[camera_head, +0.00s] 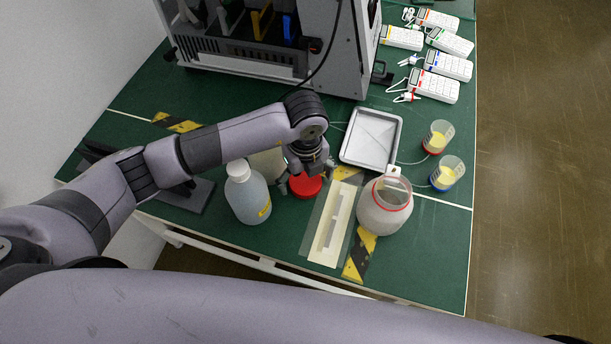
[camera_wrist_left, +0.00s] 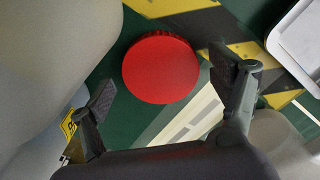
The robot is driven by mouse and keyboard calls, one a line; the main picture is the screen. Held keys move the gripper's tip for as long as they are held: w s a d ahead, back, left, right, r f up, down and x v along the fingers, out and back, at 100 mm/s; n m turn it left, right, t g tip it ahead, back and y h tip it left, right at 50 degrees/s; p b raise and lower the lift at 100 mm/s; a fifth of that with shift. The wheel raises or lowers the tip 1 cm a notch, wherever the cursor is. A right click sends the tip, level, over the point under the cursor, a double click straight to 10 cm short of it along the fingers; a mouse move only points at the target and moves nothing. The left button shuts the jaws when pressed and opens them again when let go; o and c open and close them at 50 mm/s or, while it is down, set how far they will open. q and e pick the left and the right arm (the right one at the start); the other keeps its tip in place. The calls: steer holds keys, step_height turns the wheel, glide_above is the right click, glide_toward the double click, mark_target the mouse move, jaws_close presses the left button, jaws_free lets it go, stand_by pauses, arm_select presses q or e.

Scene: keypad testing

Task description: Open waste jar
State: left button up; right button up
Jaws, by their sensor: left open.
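The waste jar (camera_head: 384,212) is a round, greyish, see-through jar with a red ring around its neck. It stands upright at the front right of the green table, and no lid shows on its mouth. A red round lid (camera_head: 305,187) lies on the table left of the jar. My left gripper (camera_head: 307,177) is open and empty, just above the lid. In the left wrist view, the lid (camera_wrist_left: 160,67) shows beyond and between the spread fingers (camera_wrist_left: 167,97), with no finger touching it. Part of the jar (camera_wrist_left: 278,135) appears at lower right. My right gripper is out of view.
A white bottle (camera_head: 248,197) stands close left of the lid, with a beige container (camera_head: 268,163) behind it. A pale strip (camera_head: 331,225) lies between lid and jar. A grey tray (camera_head: 371,138), two yellow-filled cups (camera_head: 446,173) and several keypads (camera_head: 433,87) are farther back.

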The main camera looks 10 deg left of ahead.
mark_target(305, 181)
arm_select(q)
step_height(305, 181, up, 12)
steer(key=b, duration=0.1)
steer(key=shift+f, duration=0.1)
